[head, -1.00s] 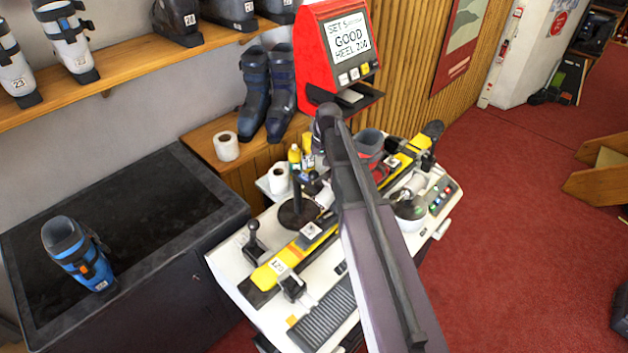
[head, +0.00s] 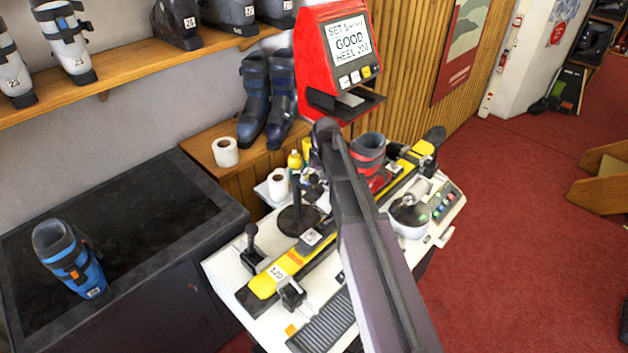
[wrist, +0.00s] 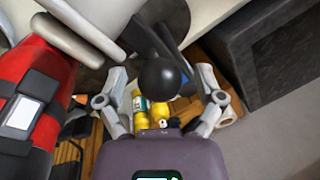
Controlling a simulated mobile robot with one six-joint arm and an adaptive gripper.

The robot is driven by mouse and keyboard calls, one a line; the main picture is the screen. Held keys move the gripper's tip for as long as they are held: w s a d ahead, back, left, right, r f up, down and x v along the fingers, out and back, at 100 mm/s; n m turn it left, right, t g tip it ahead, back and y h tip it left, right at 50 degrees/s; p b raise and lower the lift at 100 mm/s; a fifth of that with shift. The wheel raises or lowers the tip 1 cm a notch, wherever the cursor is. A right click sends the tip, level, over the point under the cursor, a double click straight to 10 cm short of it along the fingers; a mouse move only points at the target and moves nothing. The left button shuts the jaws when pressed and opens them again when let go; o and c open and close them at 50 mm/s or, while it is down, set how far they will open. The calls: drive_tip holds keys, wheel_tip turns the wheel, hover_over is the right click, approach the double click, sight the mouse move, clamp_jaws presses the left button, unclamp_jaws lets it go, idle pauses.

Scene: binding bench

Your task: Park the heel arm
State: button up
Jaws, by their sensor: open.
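A black ball knob (wrist: 163,78) sits between the fingers of my gripper (wrist: 161,84) in the wrist view, with a dark lever behind it. The gripper is open around the knob; I cannot tell whether either finger touches it. In the head view my forearm hides most of the gripper and the knob. A dark upright post on a round base (head: 299,218) stands on the white bench (head: 232,272), just left of my arm. I cannot tell which part is the heel arm. A yellow ski (head: 264,283) lies along the bench, with a red and grey boot (head: 368,152) over it.
A black-knobbed lever (head: 252,240) stands at the bench's left. A red display unit (head: 338,60) reads "GOOD". A blue boot (head: 70,258) stands on the dark counter.

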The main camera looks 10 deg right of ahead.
clamp_jaws()
drive_tip(key=shift+s+d, duration=0.1)
idle(0.3)
